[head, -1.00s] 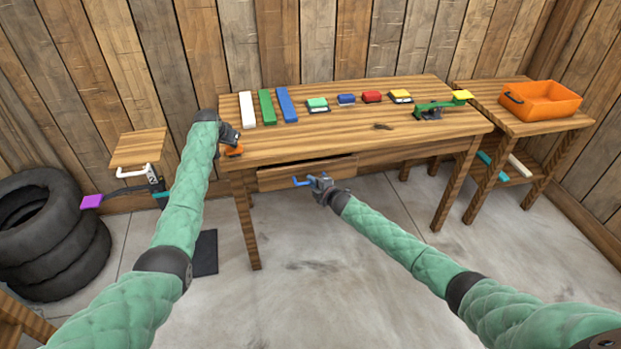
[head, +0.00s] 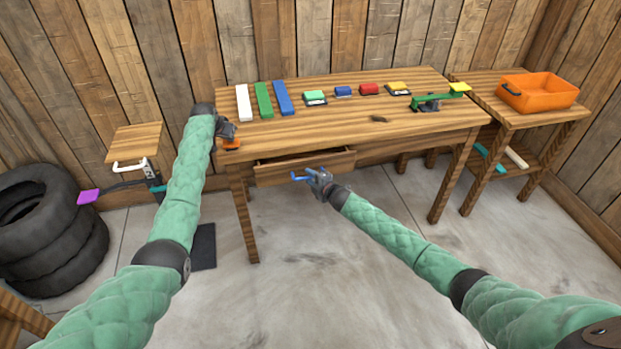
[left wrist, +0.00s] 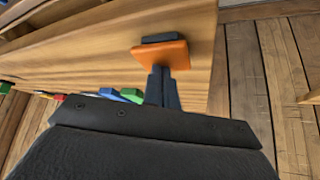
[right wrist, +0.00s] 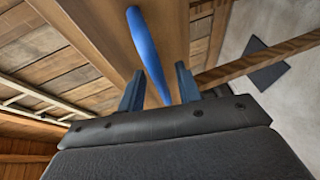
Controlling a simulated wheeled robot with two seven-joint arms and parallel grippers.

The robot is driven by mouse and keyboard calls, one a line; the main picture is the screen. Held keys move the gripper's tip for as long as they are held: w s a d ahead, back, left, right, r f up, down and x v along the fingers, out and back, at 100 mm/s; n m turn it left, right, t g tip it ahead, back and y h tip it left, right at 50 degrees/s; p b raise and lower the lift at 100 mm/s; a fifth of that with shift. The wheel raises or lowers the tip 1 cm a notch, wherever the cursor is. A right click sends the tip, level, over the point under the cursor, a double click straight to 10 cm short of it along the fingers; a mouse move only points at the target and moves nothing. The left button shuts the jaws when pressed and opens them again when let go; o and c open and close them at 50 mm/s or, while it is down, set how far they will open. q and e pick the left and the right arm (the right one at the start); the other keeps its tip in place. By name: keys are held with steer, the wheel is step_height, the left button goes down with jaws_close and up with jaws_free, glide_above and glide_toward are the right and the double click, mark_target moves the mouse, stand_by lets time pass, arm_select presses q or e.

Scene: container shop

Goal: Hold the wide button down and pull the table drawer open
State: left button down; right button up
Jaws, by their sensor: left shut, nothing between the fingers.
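The wide orange button (head: 231,143) sits at the table's front left corner, and it also shows in the left wrist view (left wrist: 162,54). My left gripper (head: 227,131) is shut and empty, its fingertips at the button and seeming to touch it. The table drawer (head: 305,170) stands partly open, with a dark gap above its front. Its blue handle (head: 303,178) is a bar that also shows in the right wrist view (right wrist: 146,45). My right gripper (right wrist: 158,78) has its fingers apart on either side of the handle, with visible gaps.
Coloured blocks, including a white one (head: 243,103), and a green lever device (head: 430,103) lie on the table (head: 330,128). An orange bin (head: 538,92) stands on a side table at right. Tyres (head: 45,230) are stacked at left. The floor before the drawer is clear.

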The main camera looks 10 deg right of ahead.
arm_select(q)
steer(key=shift+f, duration=0.1)
arm_select(e)
steer(key=v, duration=1.1)
steer(key=shift+s, duration=0.25)
steer(key=shift+d, duration=0.1)
steer(key=shift+r, duration=0.1)
